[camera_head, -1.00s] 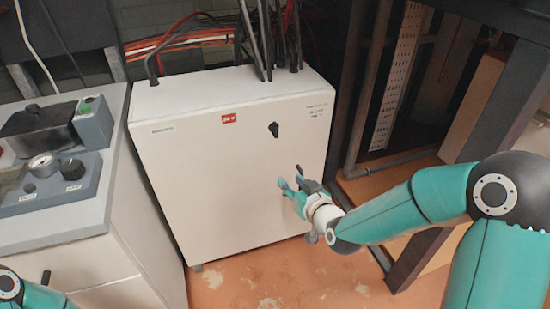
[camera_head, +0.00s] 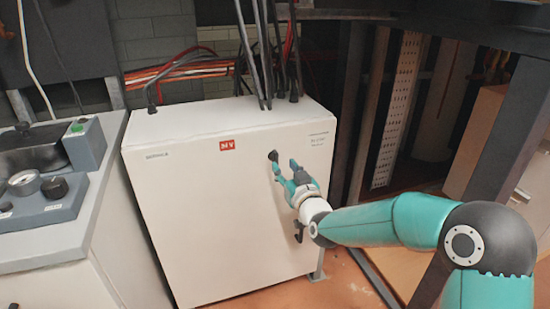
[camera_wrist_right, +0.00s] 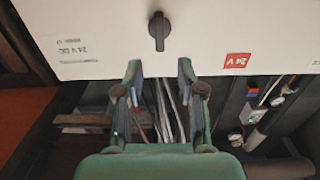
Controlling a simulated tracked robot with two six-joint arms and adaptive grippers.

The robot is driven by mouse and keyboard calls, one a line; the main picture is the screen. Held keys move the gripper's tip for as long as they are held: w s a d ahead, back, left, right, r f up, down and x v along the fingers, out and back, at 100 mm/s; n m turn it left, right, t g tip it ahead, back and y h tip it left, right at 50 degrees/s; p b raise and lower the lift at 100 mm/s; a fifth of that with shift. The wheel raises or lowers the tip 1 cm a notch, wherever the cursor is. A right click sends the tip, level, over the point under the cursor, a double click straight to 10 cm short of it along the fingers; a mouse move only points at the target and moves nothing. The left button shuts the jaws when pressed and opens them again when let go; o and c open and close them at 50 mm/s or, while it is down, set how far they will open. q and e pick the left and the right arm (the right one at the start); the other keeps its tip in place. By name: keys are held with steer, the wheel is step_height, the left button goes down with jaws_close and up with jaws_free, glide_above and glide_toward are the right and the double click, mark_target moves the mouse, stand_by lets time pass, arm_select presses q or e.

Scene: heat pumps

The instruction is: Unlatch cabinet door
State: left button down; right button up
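The white cabinet (camera_head: 215,215) stands upright with its front door flat and closed. A black latch knob (camera_head: 272,155) sits at the upper right of the door. The knob also shows in the right wrist view (camera_wrist_right: 159,30), upside down, its lever lined up near vertical in that picture. My right gripper (camera_head: 286,174) is open in front of the door, just below and right of the knob. In the wrist view its fingers (camera_wrist_right: 159,70) are spread and empty, with the knob beyond their tips. My left gripper is out of view.
A dark fitting (camera_head: 299,232) shows low on the door's right side, below my right wrist. A grey-topped bench with a gauge (camera_head: 26,183) stands close on the left. A dark metal frame (camera_head: 365,110) stands at the right.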

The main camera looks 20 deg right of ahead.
mark_target(276, 157)
steer(key=w, duration=0.6)
steer(key=shift+w+a, duration=0.15)
steer(key=shift+w, duration=0.2)
jaws_close()
steer(key=shift+a, duration=0.15)
